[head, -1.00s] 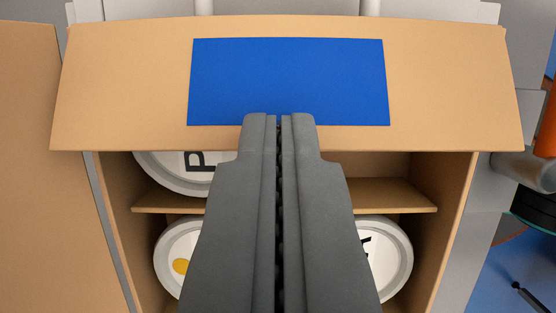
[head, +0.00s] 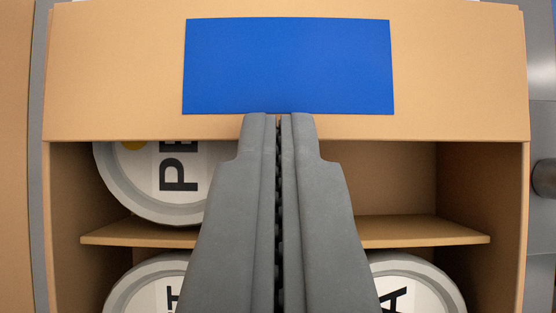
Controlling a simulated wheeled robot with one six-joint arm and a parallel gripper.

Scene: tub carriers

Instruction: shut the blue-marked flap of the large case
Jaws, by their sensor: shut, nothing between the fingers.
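The large case (head: 65,230) is tan cardboard, with its front open below the flap. Its flap (head: 120,75) spans the upper part of the opening and bears a blue rectangle (head: 288,65). Below the flap's lower edge the inside still shows. My gripper (head: 278,118) is shut and empty, its tips overlapping the lower edge of the blue mark in the head view. I cannot tell whether the tips touch the flap. My fingers hide the middle of the opening.
A short shelf (head: 425,232) divides the case's inside. A white tub (head: 140,190) lies above it on the left. Two more tubs (head: 120,290) and (head: 440,285) lie below. Grey structure (head: 541,150) stands at the right edge, and a tan panel (head: 14,150) at the left.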

